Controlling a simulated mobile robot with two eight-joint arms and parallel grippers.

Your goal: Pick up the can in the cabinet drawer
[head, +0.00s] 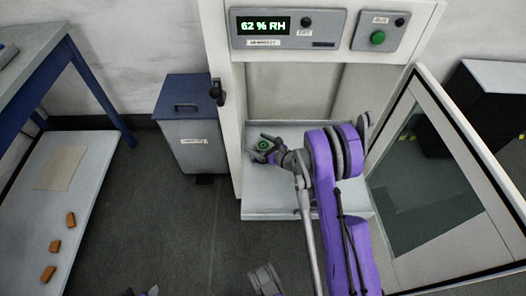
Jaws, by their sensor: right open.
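A small round can with a dark and green top (263,145) stands on the white floor of the open cabinet (278,202), near its left side. My right gripper (259,148) is open at the can, with its dark fingers on either side of it. I cannot tell whether the fingers touch the can. The gripper and the purple arm hide part of the cabinet floor. My left gripper does not show clearly; only small dark and purple parts of me appear at the bottom edge.
The cabinet's glass door (425,190) stands open on the right, close to my right arm. A blue-lidded grey bin (190,140) is left of the cabinet. A blue-framed bench (85,150) at far left holds several orange blocks (56,246). Dark floor lies open between.

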